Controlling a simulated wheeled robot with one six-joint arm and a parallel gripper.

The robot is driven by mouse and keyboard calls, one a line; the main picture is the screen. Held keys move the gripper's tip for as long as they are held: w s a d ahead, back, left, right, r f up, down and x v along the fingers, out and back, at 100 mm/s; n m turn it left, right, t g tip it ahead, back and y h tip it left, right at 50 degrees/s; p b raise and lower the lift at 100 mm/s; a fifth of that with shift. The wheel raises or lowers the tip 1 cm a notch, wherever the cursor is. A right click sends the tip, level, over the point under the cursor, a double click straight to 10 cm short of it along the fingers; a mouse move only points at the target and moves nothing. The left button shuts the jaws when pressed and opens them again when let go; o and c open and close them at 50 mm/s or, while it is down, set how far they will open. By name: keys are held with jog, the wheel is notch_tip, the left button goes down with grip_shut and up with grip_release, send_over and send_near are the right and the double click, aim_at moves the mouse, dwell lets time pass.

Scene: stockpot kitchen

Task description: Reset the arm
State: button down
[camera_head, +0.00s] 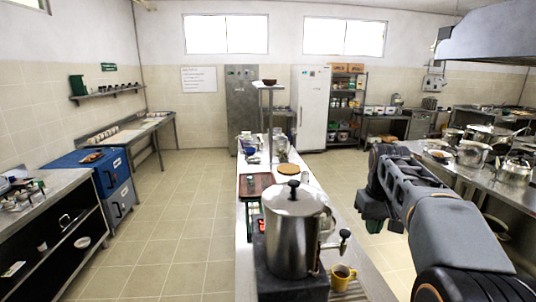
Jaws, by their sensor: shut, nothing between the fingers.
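My arm (425,205) reaches in from the lower right corner, its forearm sloping up and left beside the central counter. My gripper (373,225) hangs below the far end of the forearm, dark with greenish parts and partly hidden by the arm. It is shut and holds nothing. It appears over the gap right of the counter, to the right of the steel stockpot (290,240) and apart from it in the picture.
The central counter (345,245) carries the lidded stockpot with a tap, a yellow mug (342,277) below the tap, a brown tray (256,184) and a round board (288,169). A steel counter with pots, including a kettle (515,170), stands right. Floor left (180,220) is clear.

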jog(key=s+a+f+t, duration=0.2)
jog(key=s+a+f, duration=0.3)
jog(key=s, duration=0.3)
jog(key=s+a+f+t+b, duration=0.1)
jog(key=s+a+f, duration=0.3)
jog(key=s, duration=0.4)
jog(key=shift+s+a+f+m+t, duration=0.3)
jog(key=shift+a+f+m+t, duration=0.15)
jog(key=shift+f, duration=0.35)
jog(key=shift+d, duration=0.15)
